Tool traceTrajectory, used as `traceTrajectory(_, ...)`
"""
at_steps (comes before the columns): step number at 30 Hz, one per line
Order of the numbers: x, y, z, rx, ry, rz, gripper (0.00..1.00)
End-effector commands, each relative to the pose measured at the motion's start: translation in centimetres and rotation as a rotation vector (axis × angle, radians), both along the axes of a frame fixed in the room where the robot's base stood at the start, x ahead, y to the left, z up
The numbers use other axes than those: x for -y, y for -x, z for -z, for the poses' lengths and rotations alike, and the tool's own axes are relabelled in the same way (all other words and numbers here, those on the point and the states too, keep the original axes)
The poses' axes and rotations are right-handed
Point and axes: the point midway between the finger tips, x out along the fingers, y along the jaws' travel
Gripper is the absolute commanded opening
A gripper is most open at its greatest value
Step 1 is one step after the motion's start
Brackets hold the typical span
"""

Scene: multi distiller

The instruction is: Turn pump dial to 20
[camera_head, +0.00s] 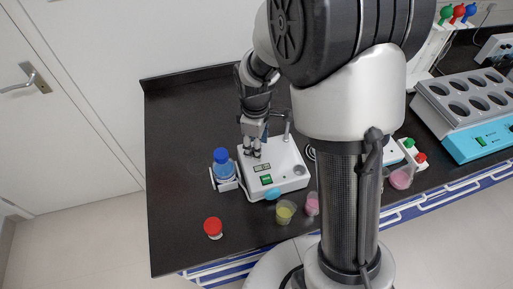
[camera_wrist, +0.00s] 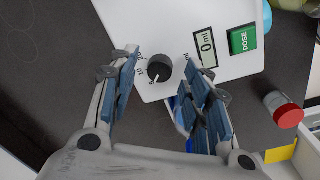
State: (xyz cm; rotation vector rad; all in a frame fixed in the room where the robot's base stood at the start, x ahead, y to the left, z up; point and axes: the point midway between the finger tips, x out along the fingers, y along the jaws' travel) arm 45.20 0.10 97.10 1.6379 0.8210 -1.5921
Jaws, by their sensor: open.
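The white pump (camera_head: 292,172) stands on the black bench in the head view, with a small display and a green button on its front. In the wrist view its face (camera_wrist: 178,25) carries a black round dial (camera_wrist: 160,66) with a white pointer toward the lower left. Small number marks surround the dial; some are hard to read. The display (camera_wrist: 207,47) reads "0 ml", beside a green DOSE button (camera_wrist: 243,39). My gripper (camera_head: 253,152) is open above the pump. In the wrist view its fingers (camera_wrist: 160,73) are on either side of the dial, apparently not gripping it.
A blue-capped bottle (camera_head: 222,164) stands just left of the pump, and a red-capped container (camera_head: 213,228) is nearer the front. A yellow cup (camera_head: 285,212) and a pink cup (camera_head: 312,204) stand before the pump. The bench's left side is clear.

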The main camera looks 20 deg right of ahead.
Motion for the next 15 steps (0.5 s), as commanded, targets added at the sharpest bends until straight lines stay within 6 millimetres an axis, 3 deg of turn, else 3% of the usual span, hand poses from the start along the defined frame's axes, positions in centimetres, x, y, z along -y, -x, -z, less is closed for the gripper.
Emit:
traceTrajectory(4, 0.05, 0.02, 1.01, -0.001, 0.000, 0.000, 0.44)
traceTrajectory(12, 0.04, -0.01, 1.07, -0.001, -0.001, 0.000, 0.44)
traceTrajectory(15, 0.04, -0.01, 1.06, -0.001, -0.001, 0.000, 0.39)
